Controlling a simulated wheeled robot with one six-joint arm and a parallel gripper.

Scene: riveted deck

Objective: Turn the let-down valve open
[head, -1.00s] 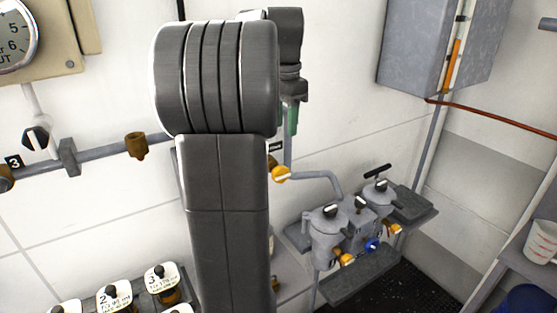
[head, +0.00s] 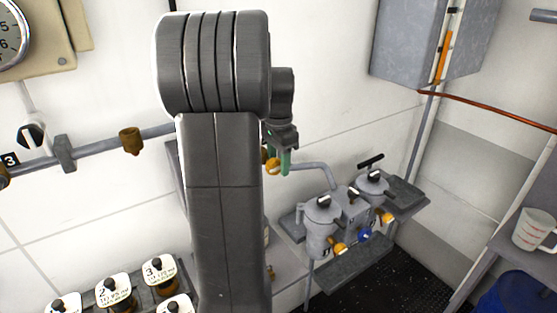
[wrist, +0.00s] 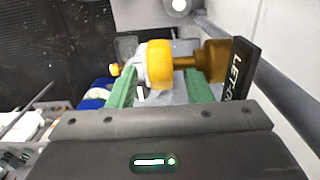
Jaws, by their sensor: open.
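The let-down valve shows in the wrist view as a yellow knob (wrist: 160,64) on a brass stem (wrist: 208,62), beside a black plate (wrist: 238,72) with partly visible lettering "LET-DO". My gripper (wrist: 160,82) is open, with one green finger on each side of the knob; I cannot tell whether they touch it. In the head view my gripper (head: 284,160) hangs at the yellow knob (head: 272,166), which sits at the end of a grey pipe. My arm hides the pipe's left part.
A grey cabinet (head: 430,40) hangs above. Several labelled jars (head: 113,292) stand at lower left. A white measuring jug (head: 535,230) is at far right.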

